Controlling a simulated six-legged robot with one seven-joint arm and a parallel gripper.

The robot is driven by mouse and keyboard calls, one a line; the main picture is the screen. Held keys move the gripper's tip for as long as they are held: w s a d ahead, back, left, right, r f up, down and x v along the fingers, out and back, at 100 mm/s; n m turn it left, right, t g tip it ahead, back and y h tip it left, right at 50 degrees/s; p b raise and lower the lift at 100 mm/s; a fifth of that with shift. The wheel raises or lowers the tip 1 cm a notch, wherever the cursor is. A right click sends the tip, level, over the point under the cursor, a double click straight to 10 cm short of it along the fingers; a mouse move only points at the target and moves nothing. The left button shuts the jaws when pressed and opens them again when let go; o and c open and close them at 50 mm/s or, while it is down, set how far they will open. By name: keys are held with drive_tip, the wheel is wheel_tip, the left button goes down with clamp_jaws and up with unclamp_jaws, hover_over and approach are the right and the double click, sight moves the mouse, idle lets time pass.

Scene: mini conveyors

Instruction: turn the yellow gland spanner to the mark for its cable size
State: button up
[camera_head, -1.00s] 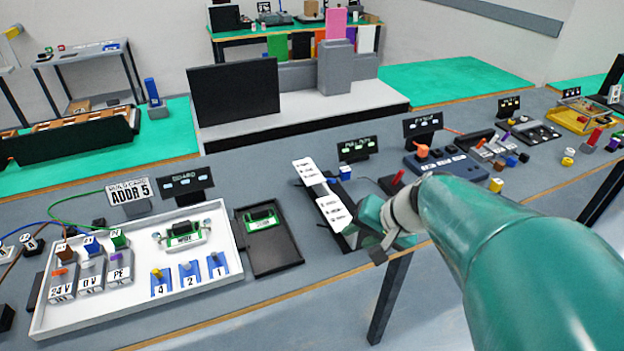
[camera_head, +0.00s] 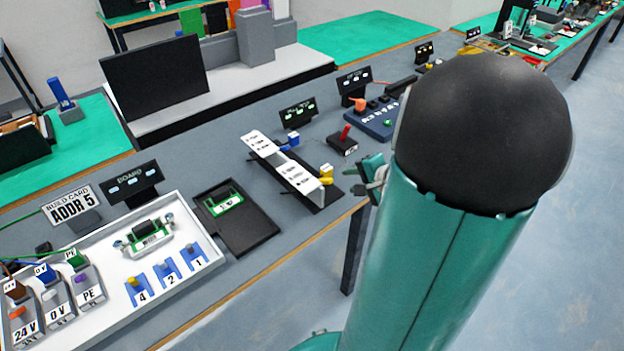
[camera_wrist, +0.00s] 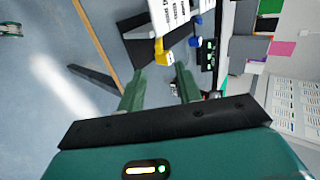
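The yellow gland spanner (camera_head: 326,174) stands at the front right end of a dark holder with white printed cards (camera_head: 302,180). A similar blue piece (camera_head: 292,139) is at the far end. In the wrist view the yellow spanner (camera_wrist: 161,50) is just beyond the fingertips, between their lines, with a gap. My gripper (camera_wrist: 160,72) is open and empty there. In the head view my gripper (camera_head: 373,172) is right of the spanner, partly hidden by my arm. The card marks are too small to read.
A black block with a red lever (camera_head: 344,140) stands behind the holder. A dark sign (camera_head: 298,112) is at the back. A black tray with a green board (camera_head: 240,220) lies to the left. The table's front edge runs below the holder, with open floor beyond.

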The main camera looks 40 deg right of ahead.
sight(326, 181)
drive_tip(key=x, duration=1.4)
drive_tip(key=shift+s+d+f, duration=0.1)
drive_tip(key=shift+d, duration=0.3)
clamp_jaws()
